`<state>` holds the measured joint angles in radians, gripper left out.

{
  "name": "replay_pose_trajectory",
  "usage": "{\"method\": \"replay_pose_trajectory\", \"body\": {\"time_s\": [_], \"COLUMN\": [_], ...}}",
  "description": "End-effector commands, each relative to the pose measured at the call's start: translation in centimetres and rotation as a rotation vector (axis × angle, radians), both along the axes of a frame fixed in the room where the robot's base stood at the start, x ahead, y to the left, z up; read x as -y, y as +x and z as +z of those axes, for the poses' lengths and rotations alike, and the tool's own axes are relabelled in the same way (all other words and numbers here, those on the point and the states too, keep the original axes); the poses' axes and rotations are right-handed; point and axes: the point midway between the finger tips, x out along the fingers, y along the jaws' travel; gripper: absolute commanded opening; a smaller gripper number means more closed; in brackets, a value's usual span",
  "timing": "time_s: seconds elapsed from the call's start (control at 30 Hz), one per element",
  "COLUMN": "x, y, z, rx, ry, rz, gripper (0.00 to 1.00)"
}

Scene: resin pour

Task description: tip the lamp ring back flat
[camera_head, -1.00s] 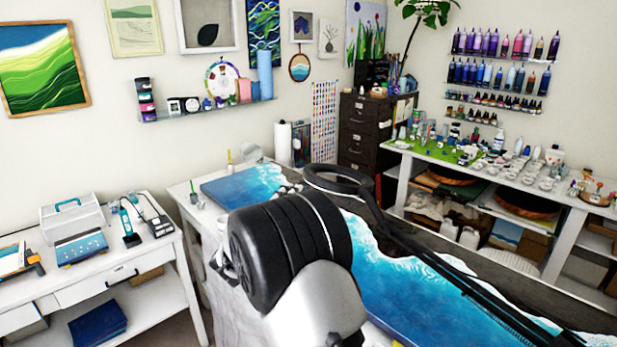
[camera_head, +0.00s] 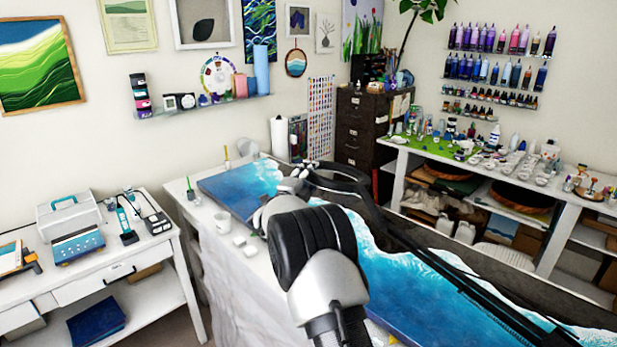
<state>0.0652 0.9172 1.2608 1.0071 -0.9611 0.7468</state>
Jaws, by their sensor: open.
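The black lamp ring (camera_head: 352,171) is above the far part of the blue and white resin table, at the end of a long dark bar running to the lower right. My gripper (camera_head: 302,171) is at the ring's left side, small and partly hidden behind my own arm. Its jaws are open. I cannot tell whether a finger touches the ring. The ring's left part is hidden by the gripper, and its exact tilt is hard to judge.
The resin piece (camera_head: 400,285) lies under the bar on the white worktable. A crowded shelf bench (camera_head: 425,160) runs along the right wall. A side table (camera_head: 150,262) stands at left.

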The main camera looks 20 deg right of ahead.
Motion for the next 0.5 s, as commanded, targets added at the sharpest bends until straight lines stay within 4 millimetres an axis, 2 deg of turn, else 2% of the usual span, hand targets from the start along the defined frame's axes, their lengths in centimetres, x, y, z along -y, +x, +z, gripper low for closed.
{"method": "replay_pose_trajectory", "body": {"time_s": [0.1,0.5], "x": [-0.03,-0.05], "y": [-0.01,-0.03], "z": [-0.02,-0.01], "rx": [0.0,0.0], "ry": [0.0,0.0], "rz": [0.0,0.0], "gripper": [0.42,0.15]}}
